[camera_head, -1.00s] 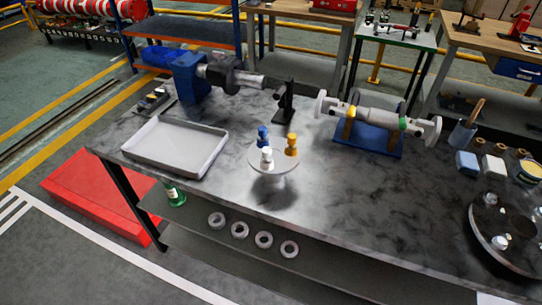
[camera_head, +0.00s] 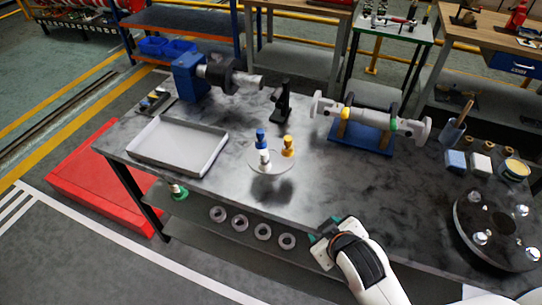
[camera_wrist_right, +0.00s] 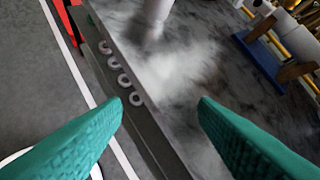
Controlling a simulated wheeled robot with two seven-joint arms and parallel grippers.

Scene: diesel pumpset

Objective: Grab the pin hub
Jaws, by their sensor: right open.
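A round, pale stand (camera_head: 270,166) with a blue, a white and a yellow pin-like piece on top is near the middle of the bench; I take this as the pin hub. Its top is outside the right wrist view, where a pale upright stem (camera_wrist_right: 155,12) at the top edge may be part of it. My right gripper (camera_head: 326,236) is open and empty near the bench's front edge, in front and to the right of the stand. Its two teal fingers stand wide apart in the right wrist view (camera_wrist_right: 160,105). My left gripper is not in view.
A grey tray (camera_head: 178,165) lies left of the stand. A black post (camera_head: 282,100) stands behind it. A shaft (camera_head: 372,117) on a blue cradle (camera_head: 362,138) is to the right, with a dark studded disc (camera_head: 490,222) farther right. The bench between gripper and stand is clear.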

